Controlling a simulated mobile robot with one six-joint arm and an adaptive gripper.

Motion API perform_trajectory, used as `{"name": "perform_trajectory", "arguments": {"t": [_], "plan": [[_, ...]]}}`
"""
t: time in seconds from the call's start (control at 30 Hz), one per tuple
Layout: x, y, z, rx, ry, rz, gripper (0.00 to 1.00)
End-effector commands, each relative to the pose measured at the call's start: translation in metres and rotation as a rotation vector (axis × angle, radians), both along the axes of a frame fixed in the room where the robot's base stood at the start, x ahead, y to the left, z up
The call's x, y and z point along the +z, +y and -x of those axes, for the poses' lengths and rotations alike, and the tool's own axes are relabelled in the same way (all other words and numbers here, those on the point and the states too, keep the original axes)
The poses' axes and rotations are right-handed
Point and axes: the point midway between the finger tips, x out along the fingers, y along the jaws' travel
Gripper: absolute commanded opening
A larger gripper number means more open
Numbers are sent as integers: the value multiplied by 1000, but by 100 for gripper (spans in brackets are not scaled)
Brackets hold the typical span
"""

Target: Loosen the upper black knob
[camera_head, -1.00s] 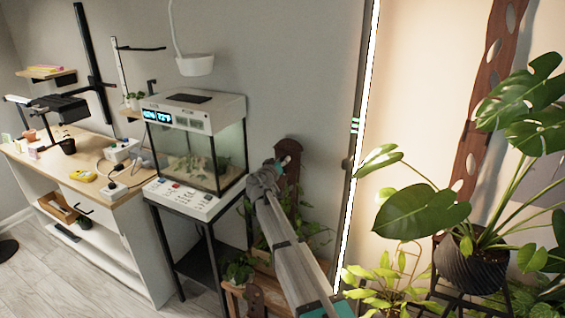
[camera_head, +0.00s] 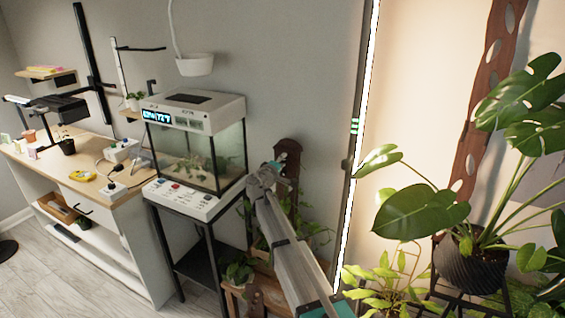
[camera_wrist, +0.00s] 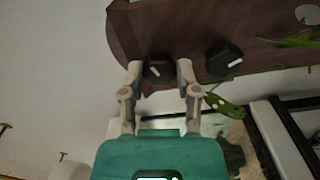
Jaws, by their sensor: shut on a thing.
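A dark wooden panel (camera_wrist: 190,32) with a rounded top stands against the wall; it also shows in the head view (camera_head: 288,152). In the wrist view its rounded end points left, and two black knobs sit on it. The upper black knob (camera_wrist: 158,71), with a pale mark, is between the fingertips of my gripper (camera_wrist: 159,76), which is shut on it. The other black knob (camera_wrist: 224,59), also with a pale mark, is to the right and apart from the fingers. In the head view my gripper (camera_head: 272,172) covers the knobs.
A glass terrarium (camera_head: 200,155) on a black stand is left of my arm. A green leaf (camera_wrist: 222,106) hangs close to the right finger. A large potted monstera (camera_head: 420,210) stands at the right. Wall space above the panel is clear.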

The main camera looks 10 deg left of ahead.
Motion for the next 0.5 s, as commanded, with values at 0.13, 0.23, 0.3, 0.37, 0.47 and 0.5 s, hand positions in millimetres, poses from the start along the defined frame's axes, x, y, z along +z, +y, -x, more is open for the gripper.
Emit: {"name": "perform_trajectory", "arguments": {"t": [0.13, 0.23, 0.3, 0.37, 0.47, 0.5], "plan": [[1, -2, -1, -4, 48, 133, 0], [1, -2, -1, -4, 80, 222, 0], [1, -2, -1, -4, 103, 285, 0], [1, -2, -1, -4, 122, 338, 0], [1, -2, -1, -5, 154, 427, 0], [1, -2, -1, -5, 168, 462, 0]]}}
